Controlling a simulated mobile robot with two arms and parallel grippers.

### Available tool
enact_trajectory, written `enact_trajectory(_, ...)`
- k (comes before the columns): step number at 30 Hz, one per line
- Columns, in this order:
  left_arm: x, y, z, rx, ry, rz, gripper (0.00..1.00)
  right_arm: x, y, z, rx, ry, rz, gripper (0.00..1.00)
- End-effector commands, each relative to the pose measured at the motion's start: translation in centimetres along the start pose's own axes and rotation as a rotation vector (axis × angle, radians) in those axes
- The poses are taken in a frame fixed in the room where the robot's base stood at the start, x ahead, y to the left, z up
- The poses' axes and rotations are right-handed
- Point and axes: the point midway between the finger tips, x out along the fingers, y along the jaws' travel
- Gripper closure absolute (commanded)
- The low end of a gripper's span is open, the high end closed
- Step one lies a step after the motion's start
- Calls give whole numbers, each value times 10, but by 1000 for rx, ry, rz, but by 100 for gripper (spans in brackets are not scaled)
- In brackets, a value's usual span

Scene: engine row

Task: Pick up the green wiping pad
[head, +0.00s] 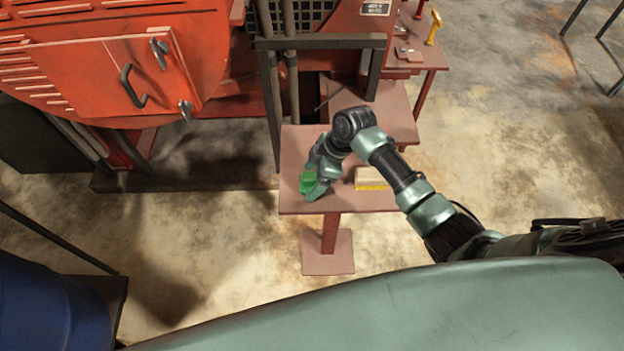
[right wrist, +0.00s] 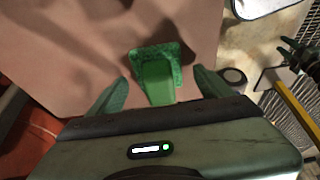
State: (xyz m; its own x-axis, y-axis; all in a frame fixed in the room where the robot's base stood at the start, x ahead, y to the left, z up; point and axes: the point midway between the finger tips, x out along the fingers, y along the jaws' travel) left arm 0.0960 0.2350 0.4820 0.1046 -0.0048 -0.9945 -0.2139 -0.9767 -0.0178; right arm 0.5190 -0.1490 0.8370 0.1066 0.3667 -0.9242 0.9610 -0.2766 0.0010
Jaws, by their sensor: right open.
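The green wiping pad (head: 308,181) lies near the left front of a reddish-brown table (head: 294,146). In the right wrist view the pad (right wrist: 156,72) shows a flat green base with a raised green grip on it. My right gripper (head: 315,187) is at the pad. In the right wrist view its fingers (right wrist: 158,88) are open, one on each side of the pad's grip, with visible gaps. My left gripper is in neither view.
A yellow and cream block (head: 371,180) lies on the table right of my gripper. A second table behind (head: 420,58) holds small items and a yellow-handled tool (head: 433,28). An orange machine (head: 110,65) stands at the left.

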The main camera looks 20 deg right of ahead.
Motion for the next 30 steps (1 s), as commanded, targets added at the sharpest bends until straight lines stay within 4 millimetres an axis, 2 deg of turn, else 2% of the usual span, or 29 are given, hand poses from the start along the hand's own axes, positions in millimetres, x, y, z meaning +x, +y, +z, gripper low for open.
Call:
enact_trajectory(1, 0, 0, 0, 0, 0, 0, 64, 0, 0, 0, 0, 0, 0, 23)
enact_trajectory(8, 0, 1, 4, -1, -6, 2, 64, 0, 0, 0, 0, 0, 0, 86)
enact_trajectory(20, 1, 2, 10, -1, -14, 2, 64, -8, 1, -3, -1, 1, 1, 86)
enact_trajectory(25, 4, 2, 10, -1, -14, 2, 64, -32, 1, -13, -3, 1, 4, 86)
enact_trajectory(30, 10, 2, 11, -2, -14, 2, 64, -76, 2, -32, -6, 3, 8, 86)
